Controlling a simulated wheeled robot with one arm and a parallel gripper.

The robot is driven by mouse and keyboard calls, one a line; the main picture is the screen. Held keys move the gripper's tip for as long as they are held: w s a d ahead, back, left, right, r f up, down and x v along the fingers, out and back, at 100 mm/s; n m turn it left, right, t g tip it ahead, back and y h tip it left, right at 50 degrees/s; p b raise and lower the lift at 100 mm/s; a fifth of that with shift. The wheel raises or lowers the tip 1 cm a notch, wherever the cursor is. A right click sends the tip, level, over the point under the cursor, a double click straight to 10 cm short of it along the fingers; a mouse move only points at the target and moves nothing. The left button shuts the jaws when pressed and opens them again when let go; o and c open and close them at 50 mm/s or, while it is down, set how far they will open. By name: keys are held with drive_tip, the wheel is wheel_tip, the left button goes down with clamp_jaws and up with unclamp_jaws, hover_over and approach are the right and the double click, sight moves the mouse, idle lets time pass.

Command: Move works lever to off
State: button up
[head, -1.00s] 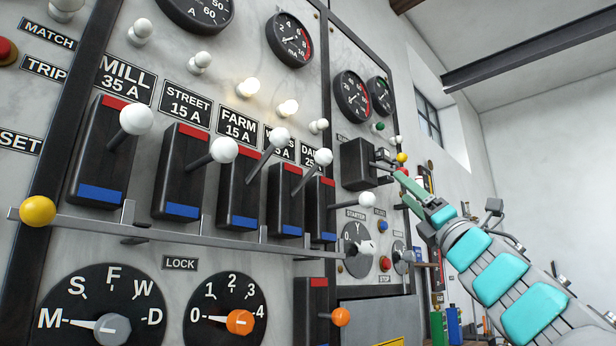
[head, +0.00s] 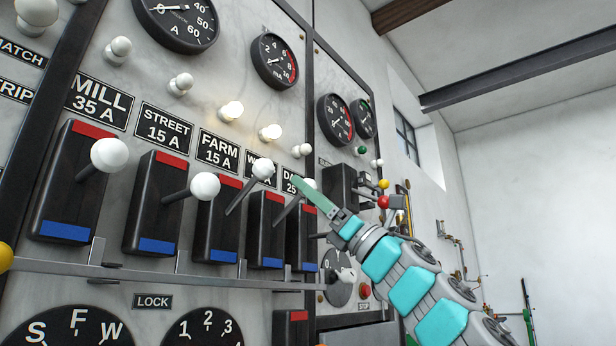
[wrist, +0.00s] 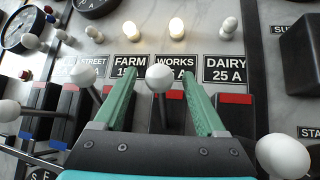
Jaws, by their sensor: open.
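The works lever has a white ball knob (wrist: 160,78) and a dark stem. In the wrist view the knob sits between my gripper's (wrist: 158,71) two green fingers, which are open with gaps beside it; contact cannot be told. The WORKS label (wrist: 175,62) is behind it, and the lever's black housing has a red top end. In the head view the works housing (head: 262,228) shows blue at the bottom. Its lever stem angles up and out, and the knob is partly hidden by my gripper (head: 298,183). The works lamp (head: 270,132) glows.
The farm lever knob (wrist: 83,75) stands close left of my fingers. The dairy lever knob (wrist: 283,157) sits lower right. A grey bar (head: 150,278) runs across the housings' lower front. A black box (head: 340,185) juts out at right.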

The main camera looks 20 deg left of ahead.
drive_tip(key=shift+s+a+r, duration=0.1)
drive_tip(key=shift+a+r, duration=0.3)
drive_tip(key=shift+r, duration=0.1)
drive_tip(key=shift+f, duration=0.1)
clamp_jaws()
idle(1.0)
